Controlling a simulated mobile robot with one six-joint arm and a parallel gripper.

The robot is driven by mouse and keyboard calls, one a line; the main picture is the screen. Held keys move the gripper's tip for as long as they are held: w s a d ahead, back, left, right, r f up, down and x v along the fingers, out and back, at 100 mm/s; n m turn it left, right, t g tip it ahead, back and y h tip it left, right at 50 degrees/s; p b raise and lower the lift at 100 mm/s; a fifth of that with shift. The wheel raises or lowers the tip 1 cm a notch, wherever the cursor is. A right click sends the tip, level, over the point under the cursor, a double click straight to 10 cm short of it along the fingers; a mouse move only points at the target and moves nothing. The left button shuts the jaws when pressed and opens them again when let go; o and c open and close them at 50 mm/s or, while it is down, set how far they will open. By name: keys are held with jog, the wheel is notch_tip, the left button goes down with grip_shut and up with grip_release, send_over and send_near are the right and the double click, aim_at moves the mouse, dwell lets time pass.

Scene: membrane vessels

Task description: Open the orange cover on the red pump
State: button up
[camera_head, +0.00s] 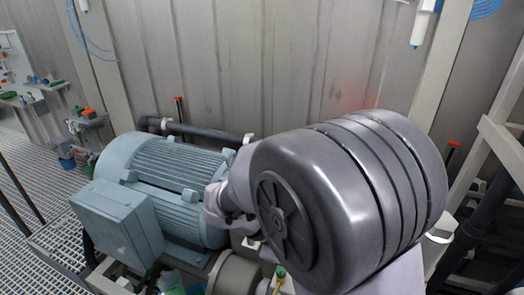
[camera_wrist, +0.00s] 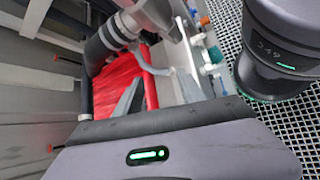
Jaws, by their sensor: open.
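A bright red body, seemingly the red pump (camera_wrist: 108,86), shows in the wrist view, left of centre, beyond my gripper (camera_wrist: 157,80). My gripper's grey fingers are apart, with nothing seen held between them. One finger overlaps the red body in the picture; I cannot tell whether they touch. No orange cover can be made out clearly on the red body. In the head view my large grey arm joint fills the right half and hides what lies behind it, and neither the red pump nor my gripper can be seen there.
A blue-grey motor (camera_head: 170,185) with a box on its side stands left of my arm in the head view. A corrugated wall (camera_head: 230,60) is behind. Dark pipes (camera_head: 195,130) and a white frame (camera_head: 500,150) crowd the sides. Grating floor (camera_head: 40,170) is at the left.

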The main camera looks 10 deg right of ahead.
jog(key=w+a+f+n+t+h+p, duration=0.1)
jog(key=w+a+f+n+t+h, duration=0.3)
jog(key=w+n, duration=0.3)
jog(key=w+a+f+n+t+h+p, duration=0.1)
jog(key=w+a+f+n+t+h, duration=0.15)
jog(key=w+f+n+t, duration=0.45)
jog(key=w+d+b, duration=0.1)
jog(key=w+d, duration=0.1)
jog(key=d, duration=0.3)
jog(key=w+d+g+b, duration=0.1)
jog(key=w+d+b, duration=0.1)
jog(key=d, duration=0.4)
jog(key=w+d+g+b, duration=0.1)
jog(key=w+d, duration=0.1)
jog(key=d, duration=0.3)
jog(key=shift+w+d+r+m+h, duration=0.2)
jog(key=shift+w+r+m+h, duration=0.15)
jog(key=shift+w+m, duration=0.05)
grip_shut()
